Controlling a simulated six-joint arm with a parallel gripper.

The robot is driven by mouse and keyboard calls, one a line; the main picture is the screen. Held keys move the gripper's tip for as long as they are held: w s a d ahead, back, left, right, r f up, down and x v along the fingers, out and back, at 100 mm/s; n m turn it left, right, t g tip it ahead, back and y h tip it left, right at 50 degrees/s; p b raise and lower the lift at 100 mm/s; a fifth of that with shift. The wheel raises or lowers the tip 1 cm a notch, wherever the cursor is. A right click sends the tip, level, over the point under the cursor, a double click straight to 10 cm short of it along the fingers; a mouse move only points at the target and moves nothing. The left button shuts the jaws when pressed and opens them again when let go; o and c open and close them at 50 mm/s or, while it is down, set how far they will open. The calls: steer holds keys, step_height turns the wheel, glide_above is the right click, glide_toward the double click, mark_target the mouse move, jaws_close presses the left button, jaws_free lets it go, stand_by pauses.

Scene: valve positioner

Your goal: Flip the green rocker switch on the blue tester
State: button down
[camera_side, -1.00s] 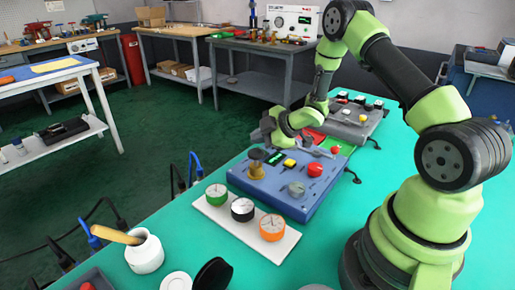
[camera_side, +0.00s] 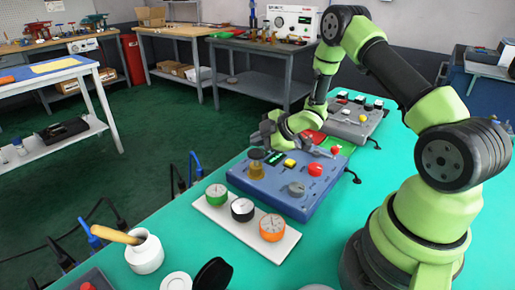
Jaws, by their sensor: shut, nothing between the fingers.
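The blue tester (camera_side: 268,186) lies on the green-topped bench, with a brass knob, a yellow button, a red knob and a grey dial on its top.
A grey device (camera_side: 355,122) with several buttons stands behind the tester, with red and green panels between. A white strip (camera_side: 280,247) with three round gauges lies in front. A white pot (camera_side: 145,253) stands at the front left. Bare bench lies right of the tester.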

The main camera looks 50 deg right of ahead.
steer(key=shift+f, duration=0.3)
steer(key=shift+r, duration=0.1)
stand_by(0.4)
steer(key=shift+r, duration=0.7)
steer(key=shift+s+r, duration=0.2)
steer(key=shift+r, duration=1.05)
steer(key=shift+s+r, duration=0.2)
steer(key=shift+r, duration=1)
steer(key=shift+r, duration=0.1)
